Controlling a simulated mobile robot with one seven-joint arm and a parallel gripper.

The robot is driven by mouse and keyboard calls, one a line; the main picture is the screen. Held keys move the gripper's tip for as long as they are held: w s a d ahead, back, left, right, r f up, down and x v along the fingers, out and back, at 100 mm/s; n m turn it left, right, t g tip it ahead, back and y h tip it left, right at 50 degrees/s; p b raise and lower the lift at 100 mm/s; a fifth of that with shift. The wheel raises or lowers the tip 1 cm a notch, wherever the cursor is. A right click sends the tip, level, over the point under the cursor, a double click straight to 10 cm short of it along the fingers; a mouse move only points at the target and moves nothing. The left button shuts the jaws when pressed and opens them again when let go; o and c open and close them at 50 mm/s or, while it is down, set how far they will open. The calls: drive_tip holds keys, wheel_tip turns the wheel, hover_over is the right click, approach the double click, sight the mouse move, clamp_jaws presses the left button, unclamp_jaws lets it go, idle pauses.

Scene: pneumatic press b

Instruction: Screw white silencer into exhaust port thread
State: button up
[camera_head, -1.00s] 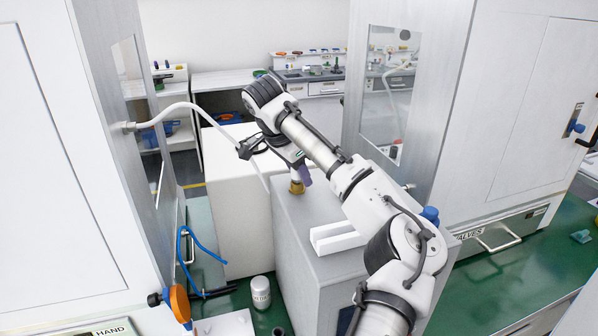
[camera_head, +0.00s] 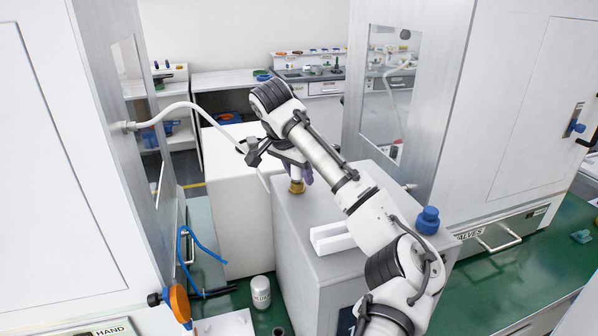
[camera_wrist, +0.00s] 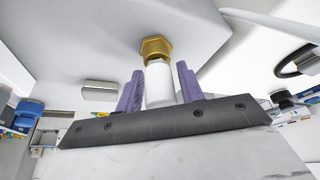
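The white silencer (camera_wrist: 160,88) is a short white cylinder. In the wrist view, its far end meets a brass hex fitting (camera_wrist: 155,46), the exhaust port, roughly in line with it. The brass fitting also shows on top of the grey box (camera_head: 296,187). My gripper (camera_wrist: 161,80) has two purple fingers, one on each side of the silencer, with what looks like a narrow gap on both sides. It appears open around the silencer. In the head view, my gripper (camera_head: 300,173) is right above the fitting and the silencer is mostly hidden. The depth of the thread engagement is hidden.
A white slotted block (camera_head: 334,238) and a blue knob (camera_head: 428,220) stand on the grey box near my arm. A pale hose (camera_head: 180,108) arches in from the left cabinet. A white canister (camera_head: 261,292) stands on the green bench.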

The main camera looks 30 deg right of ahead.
drive_tip(key=shift+n+t, duration=0.3)
drive_tip(key=shift+n, duration=0.5)
drive_tip(key=shift+w+n+t, duration=0.1)
drive_tip(key=shift+n+t, duration=0.2)
drive_tip(key=shift+n, duration=0.6)
drive_tip(key=shift+y, duration=0.3)
drive_tip(key=shift+a+n, duration=0.1)
drive_tip(key=shift+n, duration=0.6)
drive_tip(key=shift+n+t, duration=0.3)
drive_tip(key=shift+n+y, duration=0.4)
drive_tip(key=shift+n, duration=0.3)
